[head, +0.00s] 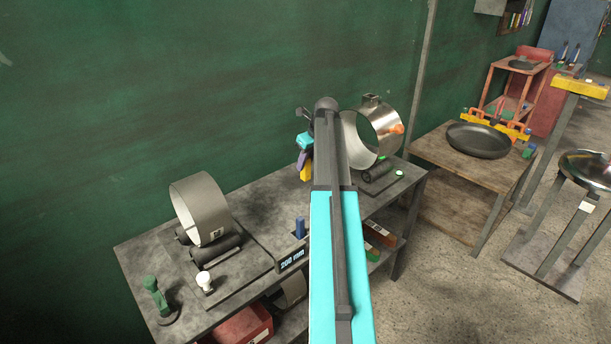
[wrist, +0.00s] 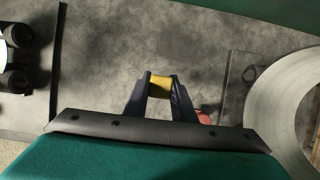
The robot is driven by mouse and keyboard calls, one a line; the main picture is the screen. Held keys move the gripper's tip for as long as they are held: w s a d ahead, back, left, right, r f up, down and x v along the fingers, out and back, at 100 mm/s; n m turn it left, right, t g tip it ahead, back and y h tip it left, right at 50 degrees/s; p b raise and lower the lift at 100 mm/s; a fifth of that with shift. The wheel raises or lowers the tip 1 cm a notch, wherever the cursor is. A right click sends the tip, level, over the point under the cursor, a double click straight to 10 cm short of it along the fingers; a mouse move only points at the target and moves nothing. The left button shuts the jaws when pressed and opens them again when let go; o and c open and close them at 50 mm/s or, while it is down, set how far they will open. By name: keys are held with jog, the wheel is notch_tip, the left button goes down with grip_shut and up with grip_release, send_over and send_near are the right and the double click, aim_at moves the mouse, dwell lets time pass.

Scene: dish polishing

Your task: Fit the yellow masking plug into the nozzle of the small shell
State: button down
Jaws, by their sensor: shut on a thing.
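My gripper (head: 306,165) is above the workbench, between two metal shells, partly hidden by my arm. In the wrist view, its dark blue jaws (wrist: 160,97) are shut on the yellow masking plug (wrist: 161,84), which also shows in the head view (head: 306,174). A dull grey shell (head: 190,205) lies on black rollers at the left; it looks the smaller one, but I cannot clearly make out a nozzle on it. A shiny shell (head: 353,135) at the back right has a short fitting on top. In the wrist view, a large metal ring (wrist: 262,100) stands right of the jaws, apart from the plug.
A "260 mm" or "200 mm" sign (head: 292,259) and a blue cylinder (head: 300,228) stand mid-bench. A white knob (head: 204,279) and a green-handled item (head: 156,296) are at the front left. A green wall (head: 150,100) rises behind. A wooden table (head: 455,170) with a dark pan is at right.

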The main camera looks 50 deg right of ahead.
notch_tip(320, 180, up, 19)
jog(key=b, duration=0.2)
dwell(0.8)
